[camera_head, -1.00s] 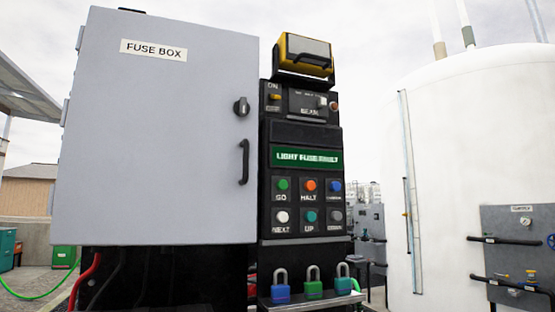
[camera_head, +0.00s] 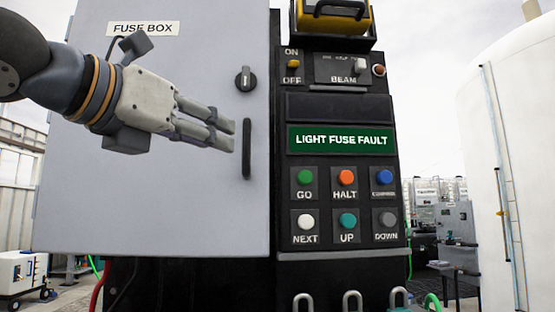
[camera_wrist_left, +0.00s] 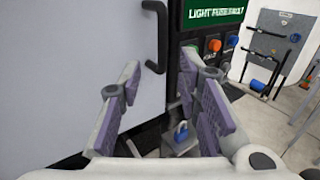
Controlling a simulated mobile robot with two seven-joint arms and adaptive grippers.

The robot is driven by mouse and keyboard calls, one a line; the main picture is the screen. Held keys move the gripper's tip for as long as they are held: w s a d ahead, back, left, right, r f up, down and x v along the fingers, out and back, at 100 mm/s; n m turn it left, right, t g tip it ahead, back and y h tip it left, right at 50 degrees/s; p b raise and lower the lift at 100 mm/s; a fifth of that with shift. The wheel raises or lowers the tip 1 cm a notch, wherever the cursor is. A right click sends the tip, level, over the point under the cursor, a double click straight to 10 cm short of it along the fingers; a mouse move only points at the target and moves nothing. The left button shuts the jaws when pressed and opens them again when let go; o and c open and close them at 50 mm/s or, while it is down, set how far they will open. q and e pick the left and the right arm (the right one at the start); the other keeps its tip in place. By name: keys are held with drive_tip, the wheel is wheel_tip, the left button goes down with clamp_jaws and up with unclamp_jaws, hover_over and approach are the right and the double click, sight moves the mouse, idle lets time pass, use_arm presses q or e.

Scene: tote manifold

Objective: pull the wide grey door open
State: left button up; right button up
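The wide grey door (camera_head: 150,205) of the fuse box is shut and fills the left half of the head view. Its black bar handle (camera_head: 247,135) stands upright near the right edge, below a black rotary latch (camera_head: 245,79). My left gripper (camera_head: 232,137) reaches in from the left in front of the door, fingers pointing right, just left of the handle. In the left wrist view the two fingers of my left gripper (camera_wrist_left: 168,92) are spread and empty. The handle (camera_wrist_left: 155,38) is ahead of them, apart from both. My right gripper is not in view.
Right of the door is a black control panel (camera_head: 340,108) with several coloured buttons and a green "LIGHT FUSE FAULT" display (camera_head: 341,140). Padlocks (camera_head: 351,301) hang below it. A white tank (camera_head: 520,170) stands at the far right.

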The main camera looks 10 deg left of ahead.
sight(244, 140)
use_arm(q)
drive_tip(key=x, duration=0.3)
drive_tip(key=r+x, duration=0.1)
drive_tip(key=x, duration=0.5)
drive_tip(key=shift+d+r, duration=0.2)
drive_tip(key=shift+r, duration=0.05)
clamp_jaws()
